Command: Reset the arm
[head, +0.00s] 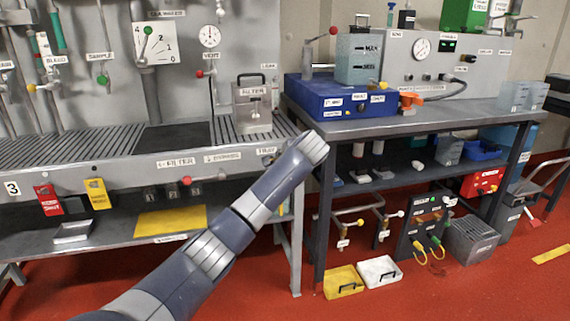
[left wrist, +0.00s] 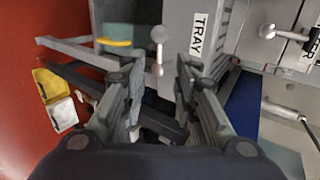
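My left arm (head: 225,235) reaches in from the bottom left of the head view and ends in front of the gap between the two benches. Its gripper is hidden there. In the left wrist view my left gripper (left wrist: 156,75) shows two dark grey fingers spread apart, with nothing held between them. A grey panel edge with a TRAY label (left wrist: 198,35) and a grey ball-ended knob (left wrist: 158,36) lie beyond the fingertips. My right arm and gripper are in neither view.
The left bench (head: 90,145) has a slatted top and a filter box (head: 251,105). The right bench (head: 420,121) carries a blue box (head: 335,97) and a gauge panel (head: 425,65). Yellow (head: 342,282) and white (head: 379,271) trays lie on the red floor, which is open in front.

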